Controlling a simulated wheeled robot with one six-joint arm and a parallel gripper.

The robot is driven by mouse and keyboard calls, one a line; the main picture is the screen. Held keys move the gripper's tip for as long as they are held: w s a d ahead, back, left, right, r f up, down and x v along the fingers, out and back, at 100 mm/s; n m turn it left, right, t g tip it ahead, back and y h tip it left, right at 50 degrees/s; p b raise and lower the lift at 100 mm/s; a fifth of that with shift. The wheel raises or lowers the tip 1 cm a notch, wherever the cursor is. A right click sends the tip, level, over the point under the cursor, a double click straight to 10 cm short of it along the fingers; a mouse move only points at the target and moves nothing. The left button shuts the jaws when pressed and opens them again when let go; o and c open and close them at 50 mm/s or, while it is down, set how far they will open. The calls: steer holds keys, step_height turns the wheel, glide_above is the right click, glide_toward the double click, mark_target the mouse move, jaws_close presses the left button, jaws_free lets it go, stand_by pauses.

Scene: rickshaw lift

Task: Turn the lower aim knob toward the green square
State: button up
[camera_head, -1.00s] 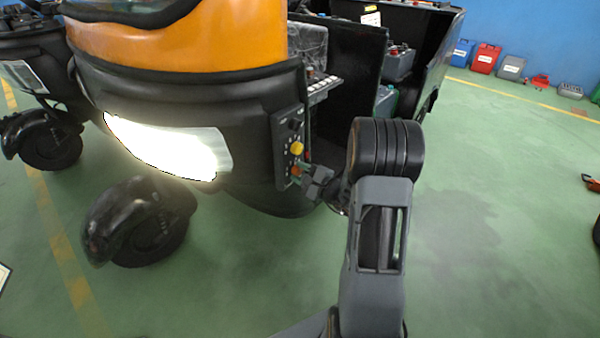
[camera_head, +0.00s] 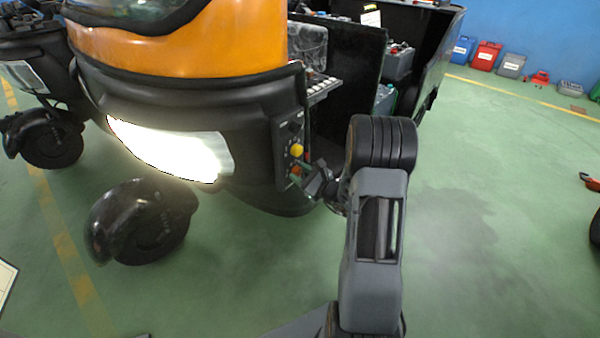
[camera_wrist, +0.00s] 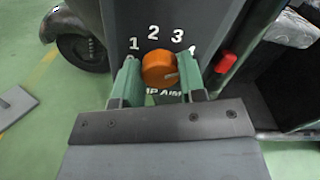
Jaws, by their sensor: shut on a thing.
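The orange lower aim knob (camera_wrist: 158,68) sits on a dark panel in the wrist view, under the white numbers 1 to 4. A pale mark on its face points right and slightly down. My gripper (camera_wrist: 159,75) is shut on the knob, with one green finger on each side. White lettering below the knob is partly hidden, with "AIM" readable. In the head view, the orange knob (camera_head: 296,169) shows below a yellow knob (camera_head: 297,150) on the side panel, with my gripper (camera_head: 305,180) at it. I cannot make out a green square.
A red part (camera_wrist: 226,62) stands out to the right of the numbers. The orange and black vehicle (camera_head: 190,45) has a bright lamp (camera_head: 175,150) left of the panel. A black wheel (camera_head: 145,222) stands below.

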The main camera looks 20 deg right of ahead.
stand_by(0.5)
steer(key=o, duration=0.9)
steer(key=p+v, duration=0.1)
steer(key=v, duration=1.3)
